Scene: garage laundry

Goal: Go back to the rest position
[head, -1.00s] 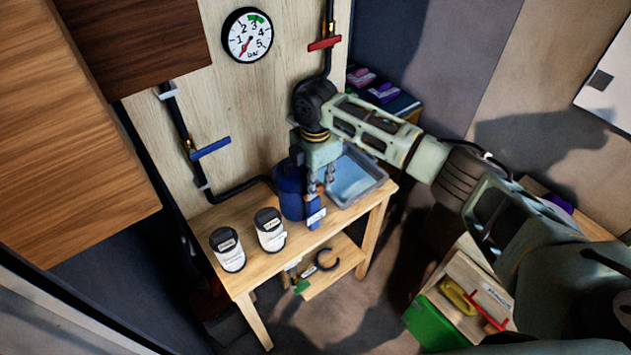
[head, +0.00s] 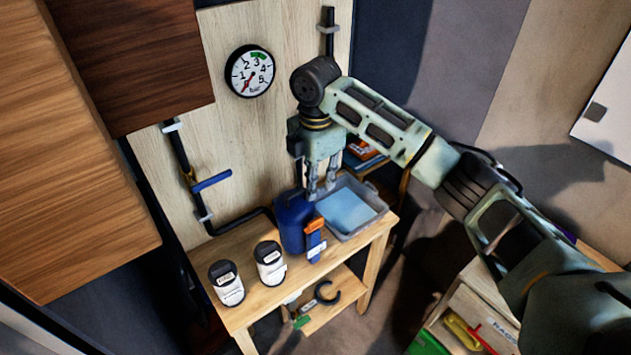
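My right gripper (head: 321,192) hangs from the arm that comes in from the right. It points down over the wooden bench, just above the blue container (head: 291,226) with an orange part (head: 314,225) and the grey tub (head: 372,217). Its two fingers stand apart with nothing visible between them. It seems clear of the container, though the exact height is hard to judge. My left gripper is not in view.
Two dark-lidded jars (head: 227,285) (head: 270,263) stand on the bench (head: 237,250). A gauge (head: 250,71) and a pipe with a blue lever (head: 211,181) are on the wall board. Wooden cabinets (head: 75,150) hang at left. A drawer unit (head: 478,310) stands lower right.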

